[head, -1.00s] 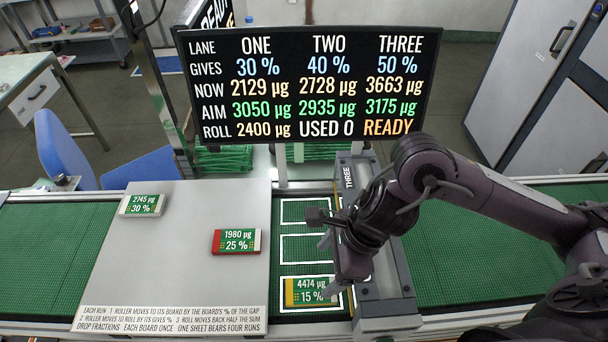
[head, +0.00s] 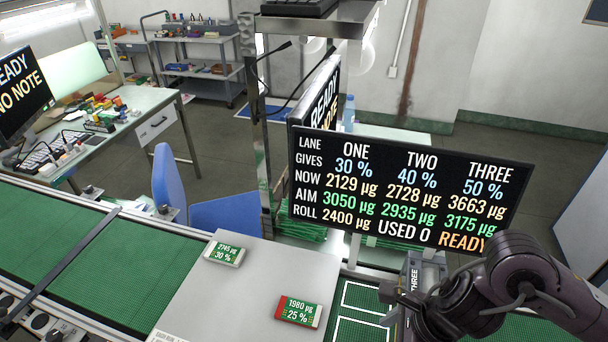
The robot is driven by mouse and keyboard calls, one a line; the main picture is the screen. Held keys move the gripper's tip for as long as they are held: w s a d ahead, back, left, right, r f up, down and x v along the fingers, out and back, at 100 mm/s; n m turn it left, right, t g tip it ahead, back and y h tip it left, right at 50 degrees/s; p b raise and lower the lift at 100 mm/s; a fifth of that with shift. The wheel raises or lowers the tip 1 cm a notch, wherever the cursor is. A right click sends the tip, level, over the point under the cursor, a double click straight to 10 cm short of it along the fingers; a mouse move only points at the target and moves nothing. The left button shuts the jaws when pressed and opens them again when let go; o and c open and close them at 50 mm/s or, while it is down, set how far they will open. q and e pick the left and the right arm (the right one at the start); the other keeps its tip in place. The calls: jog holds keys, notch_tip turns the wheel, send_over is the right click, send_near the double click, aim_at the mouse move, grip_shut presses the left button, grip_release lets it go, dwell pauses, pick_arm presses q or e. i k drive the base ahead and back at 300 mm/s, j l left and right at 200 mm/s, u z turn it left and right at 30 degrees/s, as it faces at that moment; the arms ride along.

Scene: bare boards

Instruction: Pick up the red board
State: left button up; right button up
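The red board (head: 299,311), a green card with a red left end marked "1980 µg 25 %", lies flat on the grey plate (head: 205,300) near the bottom of the head view. A second board (head: 225,254) with a pale edge, marked "2745 µg 30 %", lies on the same plate, further back and left. My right gripper (head: 392,293) is at the lower right, beside the white-outlined lane and right of the red board, apart from it. Its lower part is cut off by the frame, so its opening cannot be judged. My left gripper is out of view.
A display (head: 405,190) stands behind the plate, with lane figures and "READY". A green conveyor (head: 110,270) runs left of the plate, crossed by a dark bar. A white-outlined lane (head: 362,300) lies right of the plate. A blue chair (head: 170,185) stands behind.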

aim_at(291, 310)
jog(key=k+l, duration=1.1)
jog(key=k, duration=0.2)
